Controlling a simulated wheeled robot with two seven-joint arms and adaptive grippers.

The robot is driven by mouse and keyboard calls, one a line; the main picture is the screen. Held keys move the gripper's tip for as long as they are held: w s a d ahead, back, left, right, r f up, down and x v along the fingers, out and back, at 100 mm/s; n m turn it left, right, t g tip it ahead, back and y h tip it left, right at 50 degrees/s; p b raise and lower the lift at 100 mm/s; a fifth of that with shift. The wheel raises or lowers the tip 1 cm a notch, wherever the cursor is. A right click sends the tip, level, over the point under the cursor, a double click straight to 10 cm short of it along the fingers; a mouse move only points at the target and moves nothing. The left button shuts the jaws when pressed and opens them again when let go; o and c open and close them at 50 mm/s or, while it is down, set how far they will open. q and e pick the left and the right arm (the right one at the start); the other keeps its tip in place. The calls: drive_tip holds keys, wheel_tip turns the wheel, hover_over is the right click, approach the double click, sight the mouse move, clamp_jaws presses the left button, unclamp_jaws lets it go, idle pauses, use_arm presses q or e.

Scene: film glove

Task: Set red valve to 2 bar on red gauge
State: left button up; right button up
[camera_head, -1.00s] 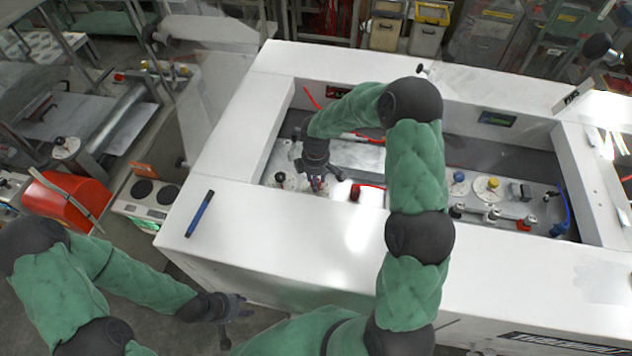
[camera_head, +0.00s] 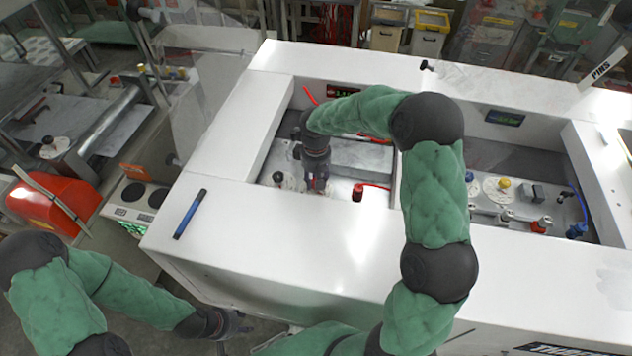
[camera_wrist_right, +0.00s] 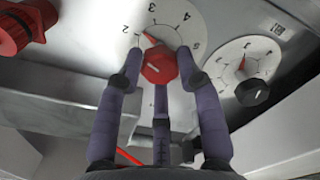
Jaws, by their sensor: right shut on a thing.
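In the right wrist view, the red valve knob (camera_wrist_right: 158,65) sits on a round white dial (camera_wrist_right: 178,22) with black numbers. The red pointer tip is near the 2 and 3 side. My right gripper (camera_wrist_right: 161,58) is shut on this knob, its dark fingers around it. In the head view, my right gripper (camera_head: 318,186) reaches down into the recessed panel and hides the knob. The red gauge (camera_head: 343,90) is a small display on the recess's back wall; its reading is too small to tell. My left gripper (camera_head: 228,324) is empty, fingers spread, in front of the console.
A second white dial with a black knob (camera_wrist_right: 252,92) is right of the red one in the wrist view. A red fitting (camera_wrist_right: 22,27) is at its upper left. In the head view, a blue pen (camera_head: 190,214) lies on the white console (camera_head: 225,222).

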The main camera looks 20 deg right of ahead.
drive_tip(key=shift+m, duration=0.4)
drive_tip(key=o, duration=1.1)
drive_tip(key=shift+w, duration=0.1)
drive_tip(key=shift+o, duration=0.2)
wheel_tip(320, 180, up, 12)
drive_tip(key=shift+f, duration=0.1)
